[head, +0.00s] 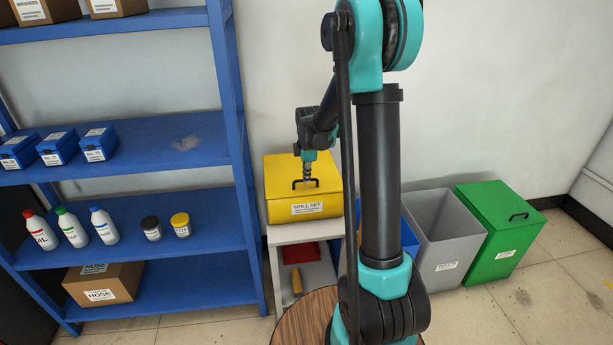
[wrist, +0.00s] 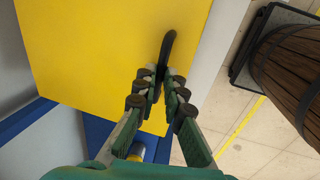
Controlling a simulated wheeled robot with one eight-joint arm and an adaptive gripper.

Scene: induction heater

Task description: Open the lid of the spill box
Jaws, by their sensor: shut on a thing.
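The yellow spill box (head: 288,208), labelled "SPILL SET", stands on a small grey cabinet beside the blue shelf. Its lid (head: 287,170) looks closed, lying flat on the box, and has a black handle near its front edge. In the wrist view the yellow lid (wrist: 95,50) fills the upper left, with the black handle (wrist: 167,50) between my fingertips. My gripper (wrist: 160,75) is shut on the handle; in the head view my gripper (head: 306,181) reaches down onto it from above. The fingers hide the near end of the handle.
The blue shelf (head: 140,195) with bottles, jars and boxes stands close on the left. A grey bin (head: 450,240) and a green lidded bin (head: 490,235) stand to the right. A round wooden top (head: 300,318) is in front. The wall is behind the box.

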